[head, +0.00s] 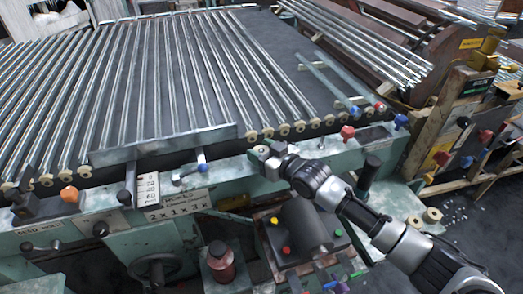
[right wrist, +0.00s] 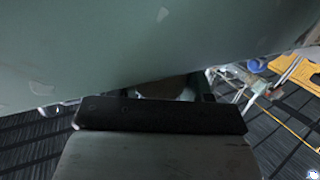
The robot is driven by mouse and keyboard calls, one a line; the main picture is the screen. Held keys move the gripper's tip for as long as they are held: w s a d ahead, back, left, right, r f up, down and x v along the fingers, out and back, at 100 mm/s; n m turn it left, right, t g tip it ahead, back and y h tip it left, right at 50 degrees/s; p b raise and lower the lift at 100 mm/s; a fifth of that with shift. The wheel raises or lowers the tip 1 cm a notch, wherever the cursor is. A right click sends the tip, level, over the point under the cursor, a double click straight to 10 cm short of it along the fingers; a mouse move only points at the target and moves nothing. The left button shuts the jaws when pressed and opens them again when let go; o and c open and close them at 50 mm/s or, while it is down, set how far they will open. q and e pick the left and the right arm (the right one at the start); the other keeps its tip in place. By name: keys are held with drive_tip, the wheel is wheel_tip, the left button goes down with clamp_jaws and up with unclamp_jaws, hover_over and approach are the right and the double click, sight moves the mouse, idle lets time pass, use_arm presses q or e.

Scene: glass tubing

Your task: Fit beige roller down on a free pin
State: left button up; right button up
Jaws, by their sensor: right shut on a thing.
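My right gripper (head: 268,158) reaches in from the lower right of the head view, at the green front rail of the machine. It is shut on a beige roller (head: 261,150), of which only a small part shows at the fingertips. The held roller is just in front of the row of beige rollers (head: 284,129) at the ends of the glass tubes. I cannot make out a free pin clearly. In the right wrist view a dark gripper part (right wrist: 160,117) is close under a green surface, and the roller is mostly hidden. My left gripper is not in view.
Glass tubes (head: 150,75) lie side by side over the bed. A metal bar (head: 165,143) crosses their near ends. Loose beige rollers (head: 432,215) stand on the green ledge at right. Red and blue knobs (head: 347,132) stick up along the rail.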

drive_tip(key=shift+f, duration=0.2)
drive_tip(key=o, duration=1)
drive_tip(key=shift+r, duration=0.1)
drive_tip(key=v, duration=1.1)
drive_tip(key=shift+b, duration=0.3)
